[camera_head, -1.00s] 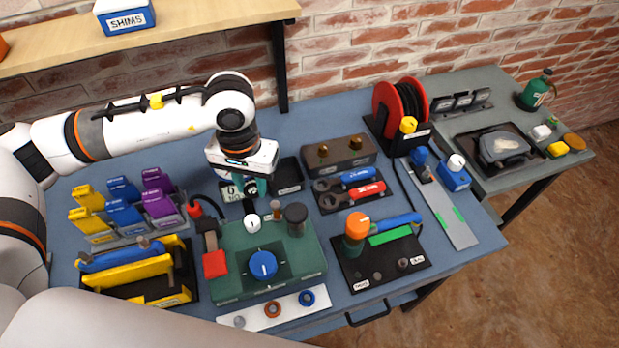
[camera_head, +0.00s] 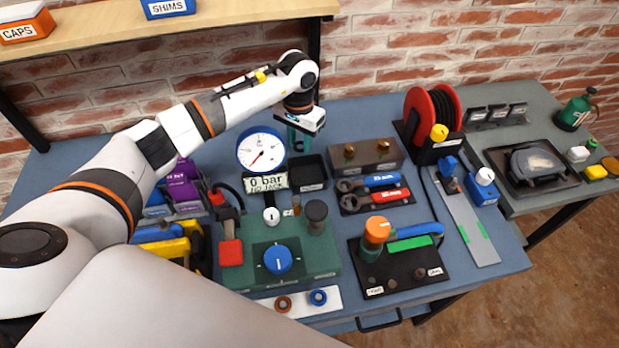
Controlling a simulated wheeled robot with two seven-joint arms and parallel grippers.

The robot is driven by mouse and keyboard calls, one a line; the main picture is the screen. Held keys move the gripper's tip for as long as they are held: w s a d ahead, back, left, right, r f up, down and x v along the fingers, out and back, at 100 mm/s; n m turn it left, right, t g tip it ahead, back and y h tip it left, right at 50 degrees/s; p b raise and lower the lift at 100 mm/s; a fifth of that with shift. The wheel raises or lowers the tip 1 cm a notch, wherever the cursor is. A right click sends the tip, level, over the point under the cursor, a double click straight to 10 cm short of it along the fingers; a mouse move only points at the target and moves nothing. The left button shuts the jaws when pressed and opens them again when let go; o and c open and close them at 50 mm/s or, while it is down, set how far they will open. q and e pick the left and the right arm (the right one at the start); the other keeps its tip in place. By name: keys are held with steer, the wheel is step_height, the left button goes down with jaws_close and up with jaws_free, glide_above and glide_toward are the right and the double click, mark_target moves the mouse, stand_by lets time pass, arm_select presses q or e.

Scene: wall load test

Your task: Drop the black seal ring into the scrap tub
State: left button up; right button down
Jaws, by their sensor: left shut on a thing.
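My left gripper (camera_head: 298,140) has teal fingers and points down just behind the black scrap tub (camera_head: 308,171), a small open box behind the green test pump. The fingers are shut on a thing. In the earlier frame a dark ring shows at the fingertips; now the black seal ring is too small and hidden to make out there. The tub's inside looks dark and empty. My right gripper is not in view.
A pressure gauge (camera_head: 261,150) stands close left of the tub above the green pump block (camera_head: 295,245). A valve block (camera_head: 362,155) is to the right. An orange ring (camera_head: 283,303) and a blue ring (camera_head: 318,297) lie on a white strip (camera_head: 300,309).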

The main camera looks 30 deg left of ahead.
arm_select(q)
step_height(320, 180, down, 3)
steer(key=shift+f+b, duration=0.1)
steer(key=shift+b, duration=0.3)
steer(key=o, duration=1)
step_height(320, 180, up, 12)
steer(key=shift+r+b, duration=0.1)
steer(key=shift+b, duration=1.15)
